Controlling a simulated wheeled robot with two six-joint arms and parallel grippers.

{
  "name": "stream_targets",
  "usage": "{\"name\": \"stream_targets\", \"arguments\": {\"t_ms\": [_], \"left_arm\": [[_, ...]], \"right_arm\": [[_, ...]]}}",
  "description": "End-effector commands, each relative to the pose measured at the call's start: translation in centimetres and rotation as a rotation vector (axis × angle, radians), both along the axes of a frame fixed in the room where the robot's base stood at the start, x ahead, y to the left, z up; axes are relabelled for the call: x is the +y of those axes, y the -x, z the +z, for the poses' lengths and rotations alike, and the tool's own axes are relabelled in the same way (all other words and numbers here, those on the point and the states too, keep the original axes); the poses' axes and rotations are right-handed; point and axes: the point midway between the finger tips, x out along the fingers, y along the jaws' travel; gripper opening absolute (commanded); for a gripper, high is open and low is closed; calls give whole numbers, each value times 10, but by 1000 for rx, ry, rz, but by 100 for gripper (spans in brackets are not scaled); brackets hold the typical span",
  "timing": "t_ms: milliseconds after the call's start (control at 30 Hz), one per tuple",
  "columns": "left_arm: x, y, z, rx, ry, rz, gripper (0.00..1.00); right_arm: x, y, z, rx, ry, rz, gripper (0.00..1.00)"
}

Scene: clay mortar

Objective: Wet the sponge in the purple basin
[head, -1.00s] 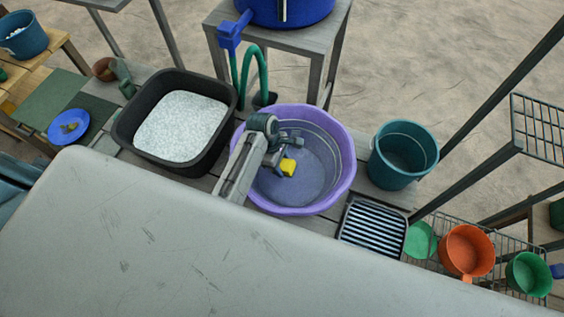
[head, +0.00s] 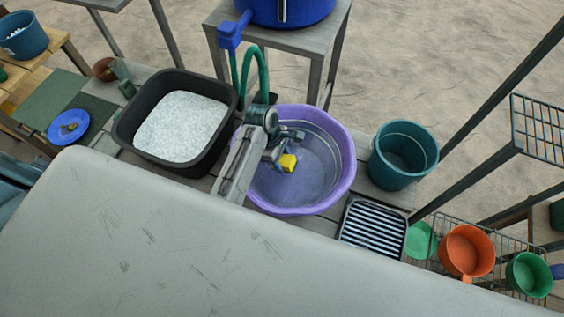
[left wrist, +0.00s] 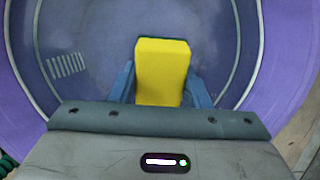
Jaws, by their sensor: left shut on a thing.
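The purple basin (head: 338,185) stands on the slatted bench in the middle of the head view. My left gripper (head: 281,160) is over the basin, inside its rim outline. It is shut on the yellow sponge (head: 288,163). In the left wrist view the sponge (left wrist: 162,72) sits between the two blue fingers of my left gripper (left wrist: 162,85), with a thin dark green edge at its far side. The basin floor (left wrist: 90,35) shows behind it. I cannot tell whether the sponge touches water. My right gripper is not in view.
A black tub of white granules (head: 180,126) is left of the basin and a teal bucket (head: 403,155) right of it. A striped rack (head: 373,223) lies front right. A green hose (head: 262,75) and a blue tank (head: 285,8) are behind. A large grey surface (head: 200,250) fills the front.

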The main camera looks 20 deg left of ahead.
Motion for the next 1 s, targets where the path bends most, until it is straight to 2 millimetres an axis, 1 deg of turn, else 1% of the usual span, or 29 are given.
{"name": "stream_targets", "arguments": {"t_ms": [100,600,733,1000], "left_arm": [[0,-1,15,-3,0,0,25],[0,-1,74,-3,1,0,25],[0,0,83,-1,0,-1,25],[0,0,84,0,0,0,25]], "right_arm": [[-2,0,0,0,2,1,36],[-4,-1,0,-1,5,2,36],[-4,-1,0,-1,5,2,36],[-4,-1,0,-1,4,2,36]]}}
